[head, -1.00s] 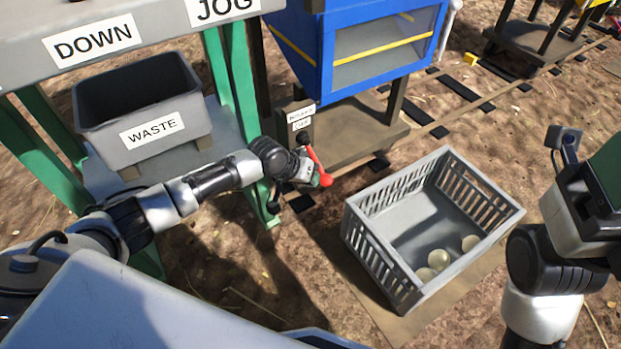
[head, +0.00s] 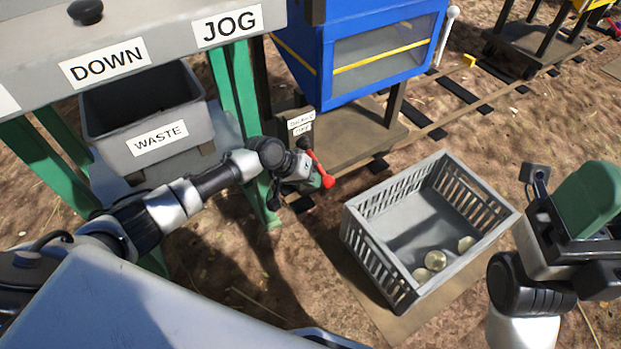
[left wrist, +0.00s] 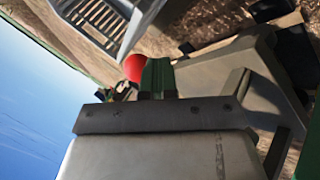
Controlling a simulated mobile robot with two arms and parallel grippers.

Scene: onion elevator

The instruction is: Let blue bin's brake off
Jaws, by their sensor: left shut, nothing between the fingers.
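The blue bin (head: 312,62) stands on a brown wheeled cart (head: 352,138) on the rails. The brake lever (head: 318,163) is red with a ball end, and slants down to the right from a post beside the cart, below a small white label (head: 301,121). My left gripper (head: 318,181) is shut and empty beside the lever's ball. In the left wrist view the red ball (left wrist: 134,67) shows just left of my green fingertips (left wrist: 157,76); I cannot tell if they touch. My right gripper (head: 585,205) is at the right edge, away from the lever, its jaw gap unclear.
A grey crate (head: 372,262) with a few round pale onions stands on the ground right of my left gripper. A grey WASTE bin (head: 190,134) sits under a panel marked DOWN and JOG (head: 160,45), with green legs (head: 250,155). Bare dirt lies below my left arm.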

